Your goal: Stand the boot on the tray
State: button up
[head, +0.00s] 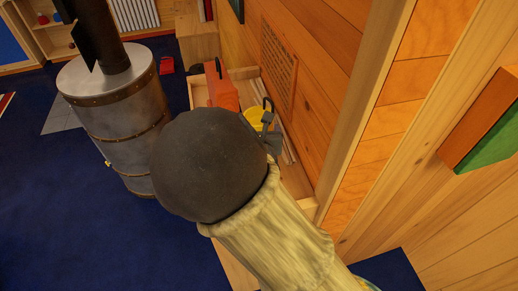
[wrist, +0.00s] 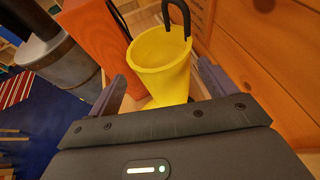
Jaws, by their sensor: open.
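The yellow boot (wrist: 160,52) shows in the wrist view with its wide round opening toward me and a dark loop (wrist: 178,14) at its rim. In the head view only a bit of the yellow boot (head: 258,117) shows past my arm. My gripper (wrist: 161,78) is open, with one finger on each side of the boot's lower part; I cannot tell whether they touch it. In the head view my gripper (head: 271,139) is mostly hidden behind my arm. The boot stands in or on a pale wooden bench or box (head: 243,73). I cannot make out a tray for certain.
An orange block-like thing (head: 222,90) with a dark handle stands close behind the boot; it also shows in the wrist view (wrist: 92,35). The wooden wall (head: 330,60) is close on the right. A metal stove (head: 115,105) stands left. Blue carpet (head: 70,210) is open there.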

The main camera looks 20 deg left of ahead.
jog(key=v, duration=0.9)
jog(key=shift+s+r, duration=0.15)
jog(key=shift+s, duration=0.2)
